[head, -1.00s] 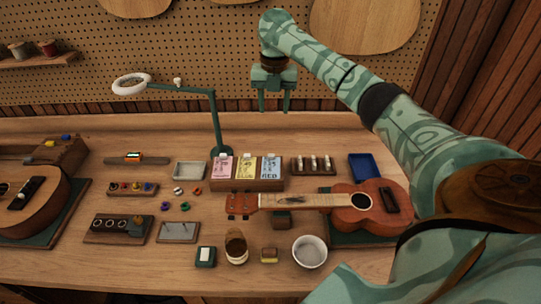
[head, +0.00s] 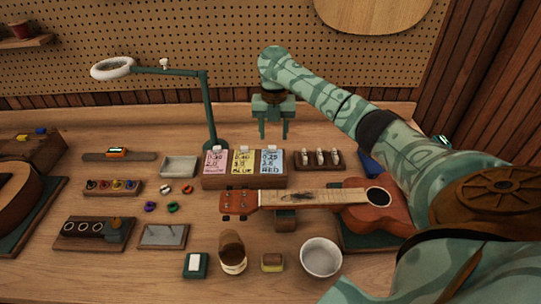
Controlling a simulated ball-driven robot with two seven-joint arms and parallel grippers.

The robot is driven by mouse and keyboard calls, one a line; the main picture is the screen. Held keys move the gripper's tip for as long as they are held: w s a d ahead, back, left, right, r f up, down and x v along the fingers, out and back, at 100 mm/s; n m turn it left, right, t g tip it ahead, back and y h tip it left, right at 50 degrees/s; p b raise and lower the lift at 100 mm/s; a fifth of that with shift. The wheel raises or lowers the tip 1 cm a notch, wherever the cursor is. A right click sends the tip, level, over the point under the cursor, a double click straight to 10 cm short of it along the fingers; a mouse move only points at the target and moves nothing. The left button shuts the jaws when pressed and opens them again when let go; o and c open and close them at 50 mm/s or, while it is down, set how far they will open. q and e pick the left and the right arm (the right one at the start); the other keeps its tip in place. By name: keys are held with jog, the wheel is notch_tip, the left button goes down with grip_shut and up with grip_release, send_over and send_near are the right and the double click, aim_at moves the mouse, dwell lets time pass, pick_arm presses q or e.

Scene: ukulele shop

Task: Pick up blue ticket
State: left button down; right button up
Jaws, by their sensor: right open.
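The blue ticket (head: 271,161) stands at the right end of a row of three in a wooden holder (head: 243,183), beside the yellow ticket (head: 243,161) and the pink ticket (head: 215,162). Each has a pale clip or tab at its top and dark writing; the yellow one's bottom line seems to read "BLUE", the blue one's "RED". My right gripper (head: 273,134) is open and empty, fingers pointing down. In the picture its fingertips are just above the blue ticket's top edge, not touching it. My left gripper is out of view.
A ukulele (head: 375,211) lies in front of the holder, its neck crossing close by. A lamp post (head: 210,110) rises just left of the tickets. A rack with pale pegs (head: 320,168) is at right. My right arm partly hides a blue tray (head: 369,163).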

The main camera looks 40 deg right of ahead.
aim_at(272, 148)
jog(key=f+b, duration=0.1)
jog(key=f, duration=0.1)
jog(key=f+b, duration=0.1)
jog(key=f, duration=0.1)
jog(key=f+b, duration=0.1)
jog(key=shift+w+a+f, duration=0.1)
jog(key=shift+w+f, duration=0.2)
jog(key=shift+f, duration=0.1)
jog(key=shift+s+r, duration=0.1)
jog(key=shift+r, duration=0.1)
grip_shut()
